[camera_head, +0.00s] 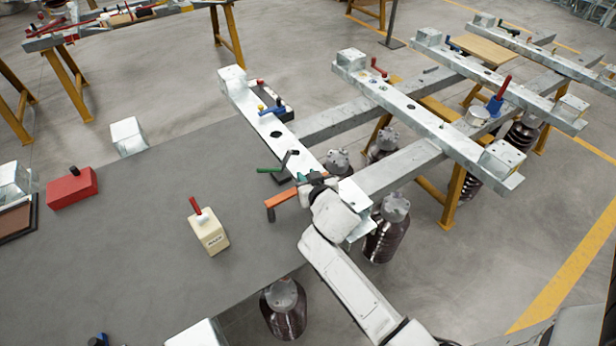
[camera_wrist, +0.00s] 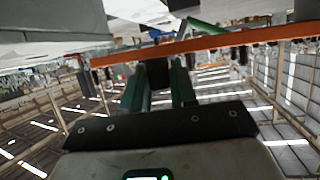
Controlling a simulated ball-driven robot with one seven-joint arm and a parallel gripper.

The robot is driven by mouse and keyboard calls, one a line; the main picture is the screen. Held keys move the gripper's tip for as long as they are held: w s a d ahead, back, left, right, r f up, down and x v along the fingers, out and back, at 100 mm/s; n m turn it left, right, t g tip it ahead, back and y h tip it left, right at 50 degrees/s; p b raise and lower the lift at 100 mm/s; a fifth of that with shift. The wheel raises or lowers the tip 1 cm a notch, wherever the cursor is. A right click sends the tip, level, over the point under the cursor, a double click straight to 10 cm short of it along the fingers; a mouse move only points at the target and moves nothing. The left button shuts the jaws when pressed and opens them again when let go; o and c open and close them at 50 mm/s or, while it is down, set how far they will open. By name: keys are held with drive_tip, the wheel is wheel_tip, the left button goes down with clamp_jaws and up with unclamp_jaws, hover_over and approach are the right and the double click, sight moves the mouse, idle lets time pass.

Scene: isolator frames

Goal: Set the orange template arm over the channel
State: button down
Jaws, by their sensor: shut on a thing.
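The orange template arm (camera_head: 282,198) shows in the head view at the near end of the pale steel channel (camera_head: 246,101), sticking out to the left over the grey table. My gripper (camera_head: 318,181) is at its right end, close above the channel. In the wrist view the orange arm (camera_wrist: 215,43) runs across just beyond my gripper's fingers (camera_wrist: 158,78), which are shut on it around a dark part. A green-handled piece (camera_head: 279,166) lies just beyond it on the channel. I cannot tell whether the orange arm touches the channel.
A blue and black tool (camera_head: 275,108) sits at the channel's far part. More steel channels (camera_head: 420,118) and dark ribbed insulators (camera_head: 388,235) stand to the right.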

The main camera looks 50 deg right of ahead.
drive_tip(key=c, duration=1)
unclamp_jaws()
drive_tip(key=shift+w, duration=0.1)
drive_tip(key=b+v, duration=0.1)
drive_tip(key=v, duration=0.9)
drive_tip(key=shift+s+a, duration=0.2)
drive_tip(key=shift+s, duration=0.1)
drive_tip(key=s+a+f+n+g+y, duration=0.2)
drive_tip(key=s+a+f+g, duration=0.1)
drive_tip(key=s, duration=0.3)
drive_tip(key=s+a+f+n+g+y, duration=0.2)
drive_tip(key=s+a+f+g, duration=0.1)
drive_tip(key=s+a, duration=0.2)
drive_tip(key=s+a+f+n+g+y, duration=0.2)
drive_tip(key=s+a+f+g+y, duration=0.1)
drive_tip(key=s, duration=0.3)
drive_tip(key=shift+s+a+g, duration=0.3)
drive_tip(key=shift+a+g, duration=0.3)
drive_tip(key=shift+a, duration=0.25)
